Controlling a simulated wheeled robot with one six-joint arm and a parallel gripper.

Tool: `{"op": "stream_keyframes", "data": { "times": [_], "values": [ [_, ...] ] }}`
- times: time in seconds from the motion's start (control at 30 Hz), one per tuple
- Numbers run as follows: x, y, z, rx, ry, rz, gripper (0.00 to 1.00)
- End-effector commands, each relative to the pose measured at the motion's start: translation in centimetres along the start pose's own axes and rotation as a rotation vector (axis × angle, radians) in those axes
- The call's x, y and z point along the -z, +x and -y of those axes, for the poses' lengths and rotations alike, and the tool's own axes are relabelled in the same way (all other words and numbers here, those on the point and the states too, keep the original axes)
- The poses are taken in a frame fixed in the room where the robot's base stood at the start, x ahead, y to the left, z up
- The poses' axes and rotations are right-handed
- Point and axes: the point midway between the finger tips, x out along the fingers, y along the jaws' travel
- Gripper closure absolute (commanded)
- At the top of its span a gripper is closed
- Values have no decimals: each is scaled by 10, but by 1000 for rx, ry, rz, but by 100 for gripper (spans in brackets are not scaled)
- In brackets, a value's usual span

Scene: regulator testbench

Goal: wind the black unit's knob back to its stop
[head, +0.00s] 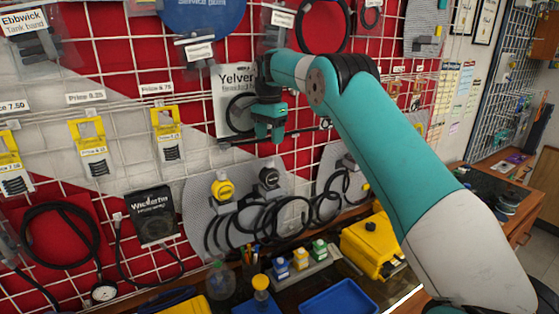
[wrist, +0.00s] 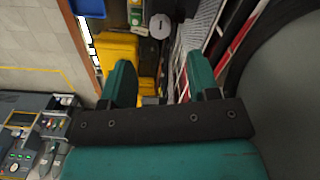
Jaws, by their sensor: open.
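The black unit (head: 268,178) hangs on a grey mesh panel, with dark hoses coiled below it. Its knob is too small to make out clearly. A similar yellow unit (head: 222,187) hangs just left of it. My gripper (head: 270,138) is above the black unit in the head view, apart from it, in front of the wall grid. In the wrist view its two teal fingers (wrist: 160,82) stand wide apart with nothing between them. I cannot pick out the black unit in the wrist view.
Packaged goods, including a black packet (head: 153,217), hang on the wire grid. Below stand a yellow case (head: 372,243), a blue tray (head: 340,297) and small bottles (head: 300,258) on the bench. My arm crosses the right half of the head view.

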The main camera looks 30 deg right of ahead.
Motion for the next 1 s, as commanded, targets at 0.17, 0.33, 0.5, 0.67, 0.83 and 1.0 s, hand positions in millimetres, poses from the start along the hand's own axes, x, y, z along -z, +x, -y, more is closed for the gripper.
{"op": "stream_keyframes", "data": {
  "times": [0.17, 0.33, 0.5, 0.67, 0.83, 1.0],
  "values": [
    [-4, 40, 2, -1, -6, 0, 45],
    [-7, 61, 4, -1, -10, 0, 45],
    [-9, 72, 4, -1, -12, 1, 45],
    [-9, 75, 5, -2, -13, 1, 45],
    [-9, 74, 5, -2, -13, 1, 45],
    [-9, 74, 5, -2, -13, 1, 63]
  ]
}}
